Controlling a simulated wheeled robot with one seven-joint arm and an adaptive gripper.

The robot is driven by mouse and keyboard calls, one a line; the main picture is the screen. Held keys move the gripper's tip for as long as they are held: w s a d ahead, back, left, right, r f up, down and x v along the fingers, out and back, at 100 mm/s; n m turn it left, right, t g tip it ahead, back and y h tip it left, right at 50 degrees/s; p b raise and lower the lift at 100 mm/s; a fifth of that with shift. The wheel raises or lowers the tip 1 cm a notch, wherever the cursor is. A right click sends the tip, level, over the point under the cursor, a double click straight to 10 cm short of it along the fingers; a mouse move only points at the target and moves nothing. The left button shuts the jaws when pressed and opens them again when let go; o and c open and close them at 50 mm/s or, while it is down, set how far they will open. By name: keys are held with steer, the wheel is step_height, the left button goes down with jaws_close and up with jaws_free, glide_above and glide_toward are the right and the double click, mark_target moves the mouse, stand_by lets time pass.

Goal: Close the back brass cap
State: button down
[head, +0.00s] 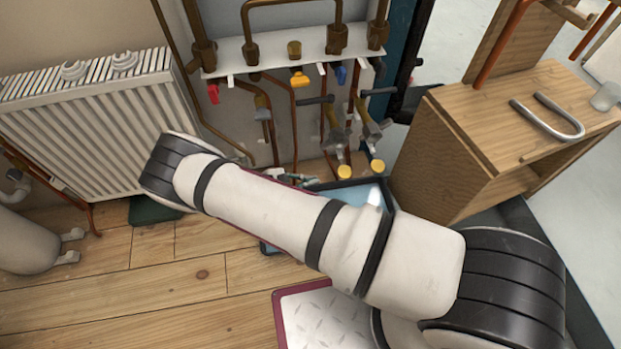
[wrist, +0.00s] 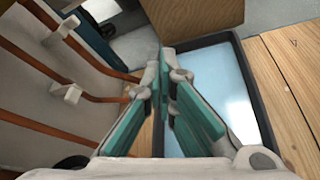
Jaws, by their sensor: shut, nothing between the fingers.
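Two yellow brass-coloured round caps, one on the left (head: 344,172) and one on the right (head: 377,166), sit at the lower ends of pipe fittings below the white manifold shelf in the head view. I cannot tell which of them is the back one, or whether either is open. My gripper (wrist: 165,72) shows in the wrist view with its teal-padded fingers drawn together at the tips and nothing between them. In the head view it is mostly hidden behind my arm, low and left of the caps. No cap shows clearly in the wrist view.
A blue-lined dark tray (wrist: 205,75) lies on the floor below my fingers. Copper pipes (wrist: 50,65) run along the wall at the left. A wooden cabinet (head: 430,150) stands right of the fittings, and a white radiator (head: 90,125) stands at the left.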

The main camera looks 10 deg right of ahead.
mark_target(343, 170)
steer(key=d+r+b, duration=0.1)
steer(key=d+b, duration=0.2)
steer(key=d, duration=0.4)
steer(key=shift+s, duration=0.2)
